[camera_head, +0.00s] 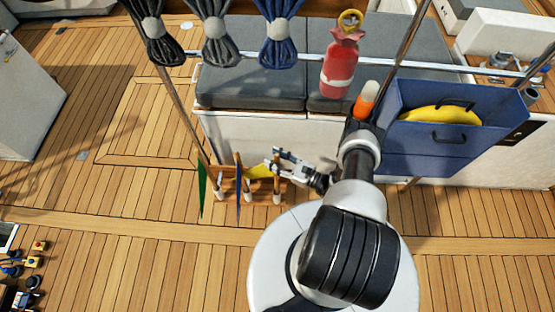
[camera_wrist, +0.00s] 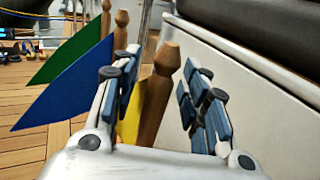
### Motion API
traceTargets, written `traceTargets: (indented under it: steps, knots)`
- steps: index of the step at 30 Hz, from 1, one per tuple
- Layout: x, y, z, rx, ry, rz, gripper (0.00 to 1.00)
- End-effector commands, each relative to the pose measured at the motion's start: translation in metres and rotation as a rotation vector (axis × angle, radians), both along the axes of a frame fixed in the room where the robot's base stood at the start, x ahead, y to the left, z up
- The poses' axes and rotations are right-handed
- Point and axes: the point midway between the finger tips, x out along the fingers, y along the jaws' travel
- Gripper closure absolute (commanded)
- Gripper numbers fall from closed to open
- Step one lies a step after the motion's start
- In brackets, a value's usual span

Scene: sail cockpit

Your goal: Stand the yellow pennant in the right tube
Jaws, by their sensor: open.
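The yellow pennant (camera_head: 258,171) is upright, its wooden staff (camera_head: 276,184) rising from the white right tube (camera_head: 276,198) of the rack. My gripper (camera_head: 281,164) is at the upper part of the staff. In the wrist view, the open fingers of my gripper (camera_wrist: 160,72) are on either side of the wooden staff (camera_wrist: 158,95), with gaps to it. Yellow cloth (camera_wrist: 128,122) shows behind the left finger; the staff's foot is hidden there. The blue pennant (camera_head: 239,186) and green pennant (camera_head: 202,187) stand left of it.
A grey-cushioned bench with a white front (camera_wrist: 245,85) is close behind the rack. A blue bin (camera_head: 430,155) holding a yellow item hangs at right. A red bag (camera_head: 340,65) and rope coils (camera_head: 215,35) hang from a rail above.

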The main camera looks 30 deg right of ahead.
Motion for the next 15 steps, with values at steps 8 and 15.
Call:
traceTargets:
  steps: [8,15]
  knots:
    - [-0.028,-0.018,0.000,0.001,0.000,-0.008,0.59]
    - [-0.072,-0.042,0.000,0.000,0.000,-0.007,0.59]
